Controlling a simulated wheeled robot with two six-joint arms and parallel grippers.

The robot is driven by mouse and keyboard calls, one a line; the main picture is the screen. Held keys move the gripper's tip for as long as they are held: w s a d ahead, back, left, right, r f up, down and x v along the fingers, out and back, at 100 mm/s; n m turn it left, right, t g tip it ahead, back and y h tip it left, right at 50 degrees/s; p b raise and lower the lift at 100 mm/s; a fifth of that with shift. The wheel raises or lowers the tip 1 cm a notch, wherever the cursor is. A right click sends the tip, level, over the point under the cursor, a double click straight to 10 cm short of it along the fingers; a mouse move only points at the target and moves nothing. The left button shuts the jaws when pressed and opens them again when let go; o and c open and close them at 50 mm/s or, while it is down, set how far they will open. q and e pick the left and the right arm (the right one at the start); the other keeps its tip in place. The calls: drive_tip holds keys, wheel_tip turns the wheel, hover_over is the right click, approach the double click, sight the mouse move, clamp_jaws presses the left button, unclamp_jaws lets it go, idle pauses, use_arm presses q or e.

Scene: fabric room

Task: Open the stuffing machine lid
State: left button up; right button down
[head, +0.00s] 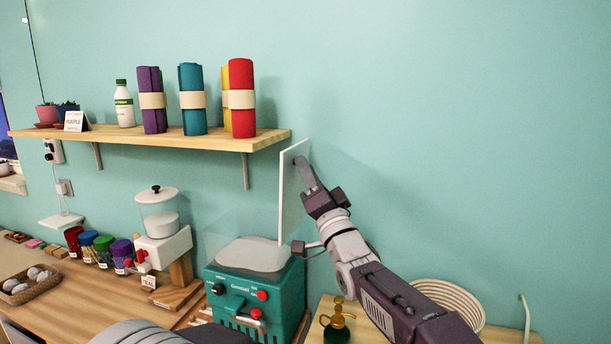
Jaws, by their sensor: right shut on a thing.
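The stuffing machine (253,291) is a teal box with knobs and a red button on its front. It stands on the counter at the lower middle, with a clear-walled bin and white stuffing (252,254) on top. Its lid (291,196), a pale flat panel, stands nearly upright at the right side of the bin. My right gripper (301,166) is at the upper right part of the lid and is shut on it; the fingertips are partly hidden. My left gripper is out of view.
A white hopper machine (164,246) and several jars (103,251) stand to the left. A wooden shelf (190,140) with fabric rolls hangs above.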

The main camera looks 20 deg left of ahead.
drive_tip(key=shift+w+a+f, duration=0.1)
drive_tip(key=shift+a+f, duration=0.1)
drive_tip(key=shift+f, duration=0.4)
drive_tip(key=c, duration=1.3)
unclamp_jaws()
drive_tip(key=shift+o, duration=0.3)
drive_tip(key=shift+w+a+r, duration=0.1)
drive_tip(key=shift+r, duration=0.05)
drive_tip(key=b+v, duration=0.3)
drive_tip(key=v, duration=0.6)
drive_tip(key=shift+b, duration=0.4)
